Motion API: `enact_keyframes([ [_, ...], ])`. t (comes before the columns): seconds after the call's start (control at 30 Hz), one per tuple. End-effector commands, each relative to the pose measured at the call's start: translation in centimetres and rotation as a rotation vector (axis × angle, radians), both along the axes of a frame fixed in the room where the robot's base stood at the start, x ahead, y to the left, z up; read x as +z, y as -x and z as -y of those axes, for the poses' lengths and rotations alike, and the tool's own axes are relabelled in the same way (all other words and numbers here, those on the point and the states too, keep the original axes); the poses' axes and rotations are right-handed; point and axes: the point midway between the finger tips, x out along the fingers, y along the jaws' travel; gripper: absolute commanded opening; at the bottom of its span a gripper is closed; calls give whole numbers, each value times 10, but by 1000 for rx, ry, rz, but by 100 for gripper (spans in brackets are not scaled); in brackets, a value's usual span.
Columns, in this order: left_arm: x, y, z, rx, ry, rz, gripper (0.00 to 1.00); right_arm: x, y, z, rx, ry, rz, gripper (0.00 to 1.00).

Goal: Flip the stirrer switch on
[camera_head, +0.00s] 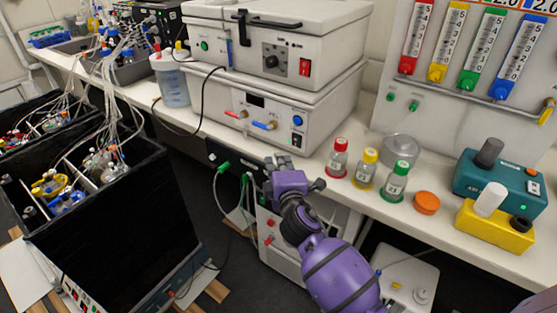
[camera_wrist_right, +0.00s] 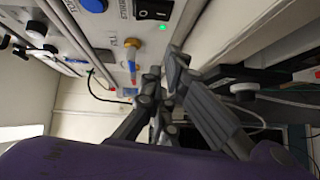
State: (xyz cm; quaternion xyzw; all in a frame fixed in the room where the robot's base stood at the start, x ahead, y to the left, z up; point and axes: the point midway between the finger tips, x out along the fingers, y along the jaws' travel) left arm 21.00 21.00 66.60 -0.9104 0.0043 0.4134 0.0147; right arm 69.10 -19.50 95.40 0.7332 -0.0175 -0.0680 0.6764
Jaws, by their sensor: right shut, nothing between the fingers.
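In the right wrist view a black rocker switch (camera_wrist_right: 153,10) sits on the white front panel, beside a blue knob (camera_wrist_right: 95,5) and a small green light (camera_wrist_right: 134,41). The same panel appears to be the lower white unit in the head view, with a dark switch (camera_head: 297,138) under a blue knob (camera_head: 297,120). The switch's lettering and position are too small to read. My right gripper (camera_head: 281,163) is shut and empty, below and in front of that unit near the bench edge. Its fingertips (camera_wrist_right: 164,76) appear apart from the switch. My left gripper is out of view.
A second white box (camera_head: 277,60) with a red switch is stacked on the lower unit. Capped bottles (camera_head: 363,168) stand right of it, near teal (camera_head: 495,175) and yellow (camera_head: 495,224) devices. Green plugs and cables (camera_head: 224,168) hang left of my gripper. A black box (camera_head: 110,215) stands left.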

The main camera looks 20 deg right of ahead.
Motion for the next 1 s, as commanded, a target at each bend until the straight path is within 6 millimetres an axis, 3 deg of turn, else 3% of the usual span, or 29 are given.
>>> enact_keyframes([
  [0.03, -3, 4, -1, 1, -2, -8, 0, -5, 17, -2, 0, -2, -5, 0],
  [0.2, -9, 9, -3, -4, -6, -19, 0, -9, 57, -6, 0, -3, -5, 0],
  [0.4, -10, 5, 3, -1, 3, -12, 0, -11, 88, -11, 1, -2, -4, 0],
  [0.6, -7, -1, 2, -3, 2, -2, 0, -9, 98, -12, 1, -1, -2, 0],
  [1.0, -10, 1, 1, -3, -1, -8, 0, -9, 98, -12, 1, -1, -1, 0],
])
